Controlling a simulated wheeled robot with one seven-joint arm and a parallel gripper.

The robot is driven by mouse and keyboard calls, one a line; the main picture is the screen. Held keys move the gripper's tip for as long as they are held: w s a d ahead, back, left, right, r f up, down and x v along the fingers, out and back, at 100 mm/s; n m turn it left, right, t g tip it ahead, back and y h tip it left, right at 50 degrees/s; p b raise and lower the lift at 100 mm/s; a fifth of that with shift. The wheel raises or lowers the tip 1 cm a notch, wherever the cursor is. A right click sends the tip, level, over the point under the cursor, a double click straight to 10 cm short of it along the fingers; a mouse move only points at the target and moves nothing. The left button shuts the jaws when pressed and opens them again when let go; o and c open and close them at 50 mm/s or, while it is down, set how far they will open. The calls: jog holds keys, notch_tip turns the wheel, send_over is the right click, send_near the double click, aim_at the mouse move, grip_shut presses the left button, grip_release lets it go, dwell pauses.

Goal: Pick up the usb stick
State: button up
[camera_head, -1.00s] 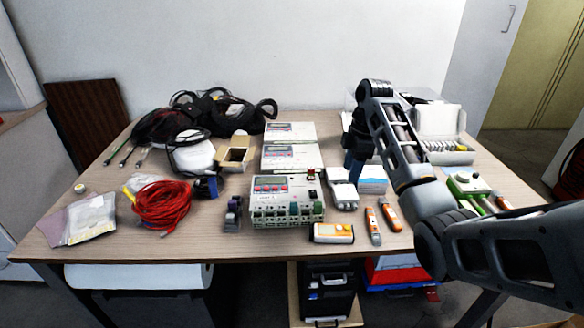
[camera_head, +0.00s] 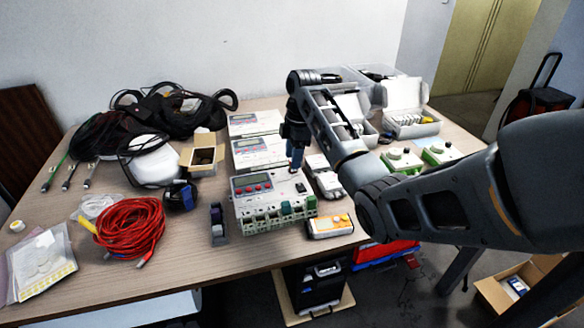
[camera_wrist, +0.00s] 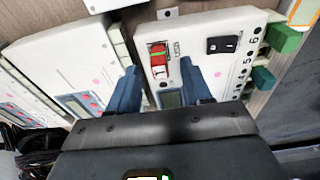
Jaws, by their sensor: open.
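The usb stick (camera_wrist: 158,60) is small, red and white with a green stripe. In the wrist view it sits at the device's "USB" label, between and just beyond my fingertips. The grey-white device (camera_head: 262,190) has a display, red buttons and green terminals; its panel also shows in the wrist view (camera_wrist: 205,22). My gripper (camera_head: 295,166) is over the back right part of this device, with blue fingers pointing down. In the wrist view my gripper (camera_wrist: 159,68) is open, one finger each side of the stick. I cannot tell whether the fingers touch it.
Two similar devices (camera_head: 258,151) stand behind. A white adapter (camera_head: 325,182) and an orange-white meter (camera_head: 330,226) lie close on the right. A blue tape dispenser (camera_head: 218,222) and red cable (camera_head: 130,230) are left. Black cables fill the back left.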

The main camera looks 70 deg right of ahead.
jog(key=shift+a+f, duration=0.1)
jog(key=shift+f, duration=1.25)
jog(key=shift+c, duration=0.3)
grip_shut()
